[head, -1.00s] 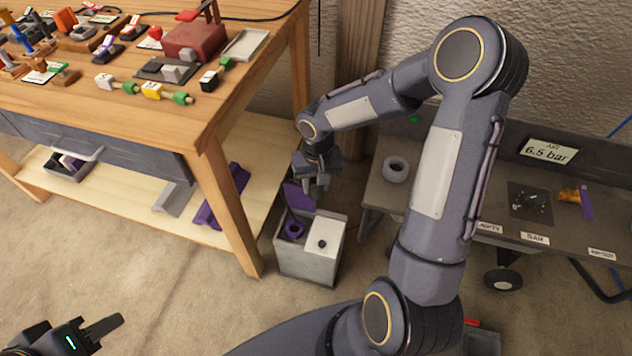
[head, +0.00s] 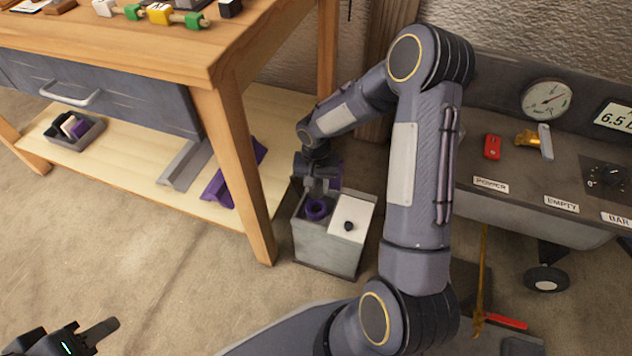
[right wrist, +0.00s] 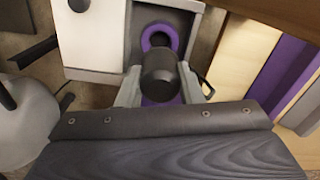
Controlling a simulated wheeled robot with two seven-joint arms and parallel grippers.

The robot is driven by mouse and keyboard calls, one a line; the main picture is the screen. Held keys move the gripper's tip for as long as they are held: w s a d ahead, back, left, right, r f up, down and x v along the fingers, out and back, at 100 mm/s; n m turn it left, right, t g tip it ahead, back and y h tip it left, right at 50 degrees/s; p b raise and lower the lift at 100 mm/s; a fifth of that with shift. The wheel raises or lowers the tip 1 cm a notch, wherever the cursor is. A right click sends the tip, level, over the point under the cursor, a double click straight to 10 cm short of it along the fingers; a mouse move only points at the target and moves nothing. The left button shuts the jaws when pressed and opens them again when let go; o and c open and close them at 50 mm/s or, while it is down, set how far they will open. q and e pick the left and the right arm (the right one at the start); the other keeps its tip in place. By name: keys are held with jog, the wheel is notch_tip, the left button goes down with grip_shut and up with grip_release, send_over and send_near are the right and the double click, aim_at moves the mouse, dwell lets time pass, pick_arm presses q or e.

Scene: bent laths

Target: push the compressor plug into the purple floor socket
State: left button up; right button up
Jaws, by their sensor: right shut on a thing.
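The purple floor socket (head: 317,209) is a ring in the open left part of the top of a grey box on the floor. It also shows in the right wrist view (right wrist: 158,37), just beyond the plug. My right gripper (head: 318,186) is shut on the dark round compressor plug (right wrist: 160,76), its fingers on both sides. The plug overlaps the near edge of the ring in that view; I cannot tell whether they touch. Some purple shows below the plug. My left gripper (head: 85,338) is at the lower left, partly cut off; its opening is unclear.
The box (head: 327,246) has a white cover with a black knob (head: 348,226). A wooden bench leg (head: 247,180) stands close on its left. The compressor bench (head: 520,185) is on the right. Open floor (head: 160,270) lies in front.

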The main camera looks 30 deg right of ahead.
notch_tip(320, 180, down, 4)
jog(key=shift+r+b, duration=0.1)
jog(key=shift+b, duration=1.1)
jog(key=shift+f+b, duration=0.75)
jog(key=shift+f, duration=0.15)
jog(key=shift+f+b, duration=1.05)
jog(key=shift+b, duration=0.1)
dwell(1.0)
jog(key=o, duration=1.1)
jog(key=shift+c, duration=0.2)
jog(key=shift+o, duration=0.3)
jog(key=o, duration=0.4)
jog(key=shift+r, duration=0.1)
